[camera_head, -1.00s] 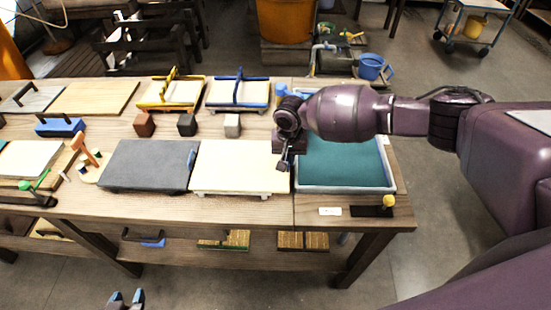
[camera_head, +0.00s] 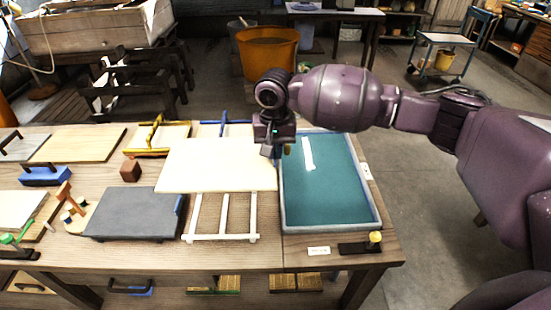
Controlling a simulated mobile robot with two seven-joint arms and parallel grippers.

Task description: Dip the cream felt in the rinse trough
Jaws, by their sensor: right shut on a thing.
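The cream felt (camera_head: 215,166) is a flat pale slab, lifted off the white slatted rack (camera_head: 222,238) and held level above it. My right gripper (camera_head: 273,150) is shut on the felt's right side, near its far right corner. The fingertips are partly hidden by the gripper body. The rinse trough (camera_head: 283,212), a grey-rimmed tray with teal water, lies just right of the felt. A white streak of reflected light shows on the water. The felt's right edge is close to the trough's left rim. My left gripper is out of view.
A grey slab (camera_head: 130,213) lies left of the rack. A yellow-handled frame (camera_head: 155,140) and a blue-handled frame (camera_head: 225,127) stand behind the felt. A brown block (camera_head: 131,171) sits to the left. A yellow-knobbed tool (camera_head: 375,239) lies in front of the trough.

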